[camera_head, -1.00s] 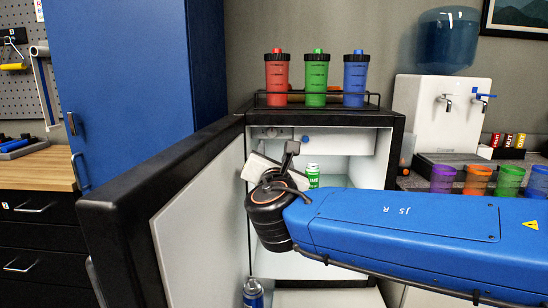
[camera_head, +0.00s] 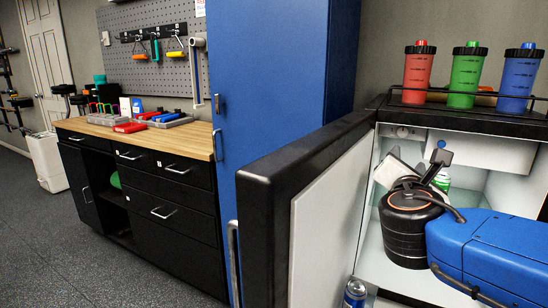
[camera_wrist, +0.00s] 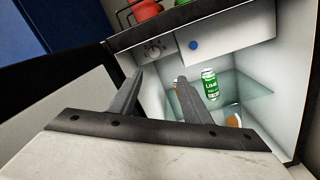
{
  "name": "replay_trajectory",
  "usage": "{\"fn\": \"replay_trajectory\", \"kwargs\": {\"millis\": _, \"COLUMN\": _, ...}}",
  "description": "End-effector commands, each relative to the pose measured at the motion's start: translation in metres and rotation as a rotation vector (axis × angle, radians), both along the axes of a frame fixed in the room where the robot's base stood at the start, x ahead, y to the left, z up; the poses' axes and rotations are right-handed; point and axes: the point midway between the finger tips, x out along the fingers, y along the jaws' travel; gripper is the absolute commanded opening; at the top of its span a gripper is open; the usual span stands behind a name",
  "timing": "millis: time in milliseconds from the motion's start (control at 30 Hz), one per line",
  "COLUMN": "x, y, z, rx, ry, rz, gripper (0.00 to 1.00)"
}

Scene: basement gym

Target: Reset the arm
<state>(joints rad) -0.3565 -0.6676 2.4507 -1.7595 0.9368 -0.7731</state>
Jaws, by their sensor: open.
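My gripper (camera_head: 418,172) is at the front of the open mini fridge, at the end of my blue arm. In the wrist view its two dark fingers (camera_wrist: 158,95) stand apart with nothing between them. A green lime can (camera_wrist: 210,84) stands on the glass shelf inside the fridge, beyond the fingers and apart from them. In the head view the can (camera_head: 442,180) is mostly hidden behind my gripper.
The black fridge door (camera_head: 300,170) stands open to the left of my gripper. Red (camera_head: 418,66), green (camera_head: 466,74) and blue (camera_head: 519,78) shaker bottles stand on top of the fridge. A blue can (camera_head: 355,293) is low by the door. Floor (camera_head: 80,240) is clear at left.

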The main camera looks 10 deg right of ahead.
Motion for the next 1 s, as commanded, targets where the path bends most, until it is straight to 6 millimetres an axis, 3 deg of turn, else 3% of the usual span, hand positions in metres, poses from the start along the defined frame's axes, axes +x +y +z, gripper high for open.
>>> {"fn": "replay_trajectory", "kwargs": {"millis": 167, "x": -0.018, "y": -0.026, "z": -0.044, "rx": 0.269, "ry": 0.012, "rz": -0.098, "gripper": 0.44}}
{"fn": "replay_trajectory", "kwargs": {"millis": 300, "x": -0.04, "y": -0.041, "z": -0.092, "rx": 0.561, "ry": 0.01, "rz": -0.218, "gripper": 0.44}}
{"fn": "replay_trajectory", "kwargs": {"millis": 467, "x": -0.068, "y": -0.043, "z": -0.143, "rx": 0.889, "ry": -0.013, "rz": -0.37, "gripper": 0.44}}
{"fn": "replay_trajectory", "kwargs": {"millis": 700, "x": -0.109, "y": -0.019, "z": -0.208, "rx": 1.367, "ry": -0.074, "rz": -0.627, "gripper": 0.44}}
{"fn": "replay_trajectory", "kwargs": {"millis": 1000, "x": -0.142, "y": 0.041, "z": -0.254, "rx": 1.905, "ry": -0.177, "rz": -0.974, "gripper": 0.44}}
